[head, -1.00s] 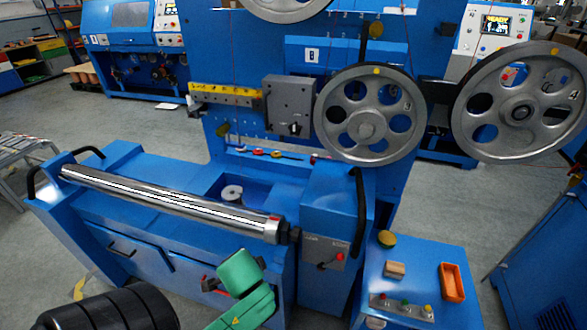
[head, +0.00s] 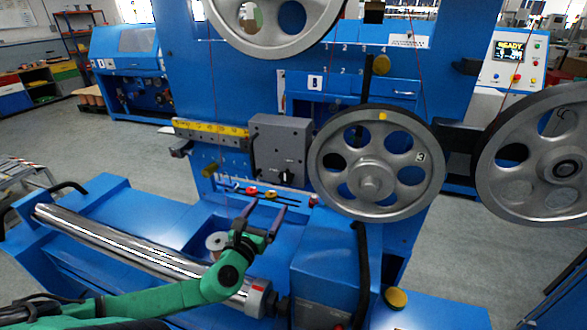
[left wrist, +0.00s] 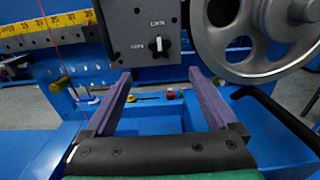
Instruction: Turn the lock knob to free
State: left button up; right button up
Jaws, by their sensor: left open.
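The lock knob (head: 286,178) is a small black knob low on the grey box (head: 279,140), which hangs on the blue machine panel. In the left wrist view the knob (left wrist: 159,43) has a white mark pointing up at the upper of two small labels; the other label is to its left. My left gripper (head: 265,211) is open and empty, its two purple fingers spread below and in front of the box. In the left wrist view the gripper's fingertips (left wrist: 159,73) lie below the knob, one to each side, apart from it. My right gripper is out of view.
A large spoked pulley (head: 376,162) sits just right of the box. A yellow scale bar (head: 211,133) is to its left. Red and yellow small knobs (head: 260,192) sit on a ledge below the box.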

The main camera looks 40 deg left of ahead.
aim_at(285, 178)
pick_arm(q)
jog(key=x, duration=0.7)
jog(key=r+b+x, duration=0.1)
jog(key=x, duration=0.2)
jog(key=shift+w+a, duration=0.1)
jog(key=shift+w, duration=0.15)
jog(key=shift+x, duration=0.95)
jog(key=shift+w+a, duration=0.15)
jog(key=shift+w, duration=0.4)
jog(key=shift+s, duration=0.1)
jog(key=c, duration=1.4)
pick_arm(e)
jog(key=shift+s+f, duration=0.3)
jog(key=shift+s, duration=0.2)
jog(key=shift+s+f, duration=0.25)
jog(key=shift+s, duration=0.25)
